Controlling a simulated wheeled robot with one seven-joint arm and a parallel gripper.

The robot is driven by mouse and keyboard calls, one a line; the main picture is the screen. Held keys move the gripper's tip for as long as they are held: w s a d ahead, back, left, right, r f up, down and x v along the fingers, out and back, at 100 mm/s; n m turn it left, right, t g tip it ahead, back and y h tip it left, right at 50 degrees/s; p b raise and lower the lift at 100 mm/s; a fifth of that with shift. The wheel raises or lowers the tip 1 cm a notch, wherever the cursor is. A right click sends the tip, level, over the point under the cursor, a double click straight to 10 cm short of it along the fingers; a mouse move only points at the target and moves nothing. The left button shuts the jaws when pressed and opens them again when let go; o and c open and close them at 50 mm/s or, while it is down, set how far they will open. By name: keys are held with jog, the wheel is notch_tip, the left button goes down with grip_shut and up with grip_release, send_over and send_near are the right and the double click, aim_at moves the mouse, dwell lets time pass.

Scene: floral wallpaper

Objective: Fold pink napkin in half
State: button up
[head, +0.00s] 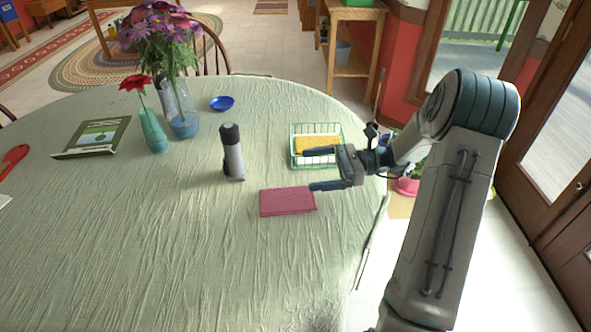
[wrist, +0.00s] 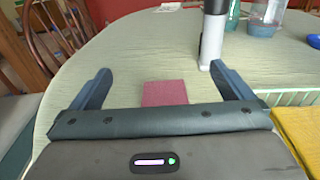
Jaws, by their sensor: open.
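The pink napkin (head: 287,202) lies flat on the green tablecloth as a small rectangle, right of the table's middle. It also shows in the wrist view (wrist: 165,92), between and beyond my fingers. My gripper (head: 310,170) is open and empty. In the head view its fingers point left, one by the napkin's upper right corner and the other over the green wire basket. I cannot tell how high the fingers are above the cloth. In the wrist view the gripper (wrist: 172,82) has its fingers spread wide with nothing between them.
A grey bottle with a black top (head: 232,155) stands just behind the napkin. The green wire basket (head: 341,131) holds a yellow item (head: 317,145). The tablecloth in front is clear.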

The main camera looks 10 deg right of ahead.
jog(key=d, duration=0.6)
jog(key=shift+s+d+r, duration=0.15)
jog(key=shift+d, duration=0.25)
jog(key=s+a+r+n+g+h+p, duration=0.3)
jog(key=s+a+r+n+h, duration=0.1)
jog(key=s+a+r+h, duration=0.15)
jog(key=s+r+n+t+h+p, duration=0.4)
jog(key=s+r+n+h+p, duration=0.2)
jog(key=s+r+n+h, duration=0.3)
jog(key=s+a+n+h, duration=0.1)
jog(key=s+n+h, duration=0.2)
jog(key=s+n, duration=0.2)
jog(key=shift+s+r+t+p, duration=0.2)
jog(key=shift+s+t+p, duration=0.2)
jog(key=shift+s, duration=0.55)
